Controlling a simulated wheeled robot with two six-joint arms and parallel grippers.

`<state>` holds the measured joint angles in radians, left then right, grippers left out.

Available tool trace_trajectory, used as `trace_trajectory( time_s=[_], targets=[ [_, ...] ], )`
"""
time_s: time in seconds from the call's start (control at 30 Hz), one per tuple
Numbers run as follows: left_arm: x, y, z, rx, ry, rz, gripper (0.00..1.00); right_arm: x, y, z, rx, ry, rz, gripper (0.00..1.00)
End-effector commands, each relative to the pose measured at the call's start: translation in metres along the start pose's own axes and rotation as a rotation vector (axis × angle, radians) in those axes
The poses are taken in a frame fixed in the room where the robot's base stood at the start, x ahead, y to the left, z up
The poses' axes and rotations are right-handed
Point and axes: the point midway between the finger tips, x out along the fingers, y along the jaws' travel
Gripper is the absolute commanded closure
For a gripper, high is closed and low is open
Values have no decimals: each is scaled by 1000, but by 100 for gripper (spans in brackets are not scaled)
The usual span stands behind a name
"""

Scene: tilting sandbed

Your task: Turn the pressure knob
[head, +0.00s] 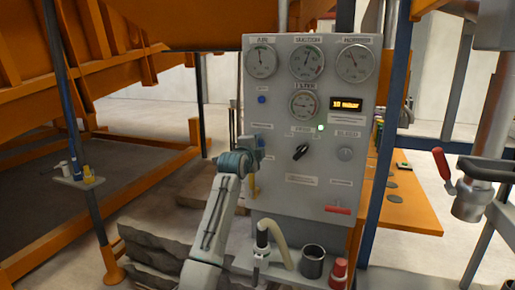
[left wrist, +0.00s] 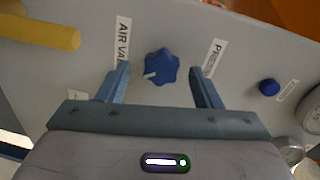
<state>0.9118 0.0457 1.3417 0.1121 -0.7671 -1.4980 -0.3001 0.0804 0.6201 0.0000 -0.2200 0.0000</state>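The blue lobed pressure knob (left wrist: 161,68) shows in the left wrist view on the grey panel, with a white mark toward its lower left. A label starting "PRES" (left wrist: 213,58) is to its right, and one starting "AIR VA" (left wrist: 123,42) to its left. My left gripper (left wrist: 160,83) is open, with one finger on each side of the knob and gaps between. In the head view my left gripper (head: 256,148) is at the panel's left edge and hides the knob. The display (head: 346,104) reads about 10 mbar. My right gripper is not in view.
The panel (head: 270,222) carries several gauges, a black selector (head: 300,152), a grey knob (head: 345,154), a red handle (head: 338,210) and a green light (head: 320,128). A blue button (left wrist: 269,87) and a yellow handle (left wrist: 40,32) are near the knob. A blue post (head: 387,130) stands right.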

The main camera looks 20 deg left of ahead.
Motion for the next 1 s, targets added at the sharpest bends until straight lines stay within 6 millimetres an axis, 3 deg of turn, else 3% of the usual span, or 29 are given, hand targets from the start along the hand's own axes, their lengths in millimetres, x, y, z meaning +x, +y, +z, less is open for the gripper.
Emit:
trace_trajectory(
  time_s=[0.37, 0.8, 1.0],
  targets=[
    [-8, 1, 0, 0, 0, -1, 41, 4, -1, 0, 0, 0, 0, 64],
    [-82, 2, 0, 1, 0, -4, 41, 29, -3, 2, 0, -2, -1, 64],
    [-103, 1, 0, 0, 0, -1, 41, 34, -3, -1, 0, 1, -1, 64]
  ],
)
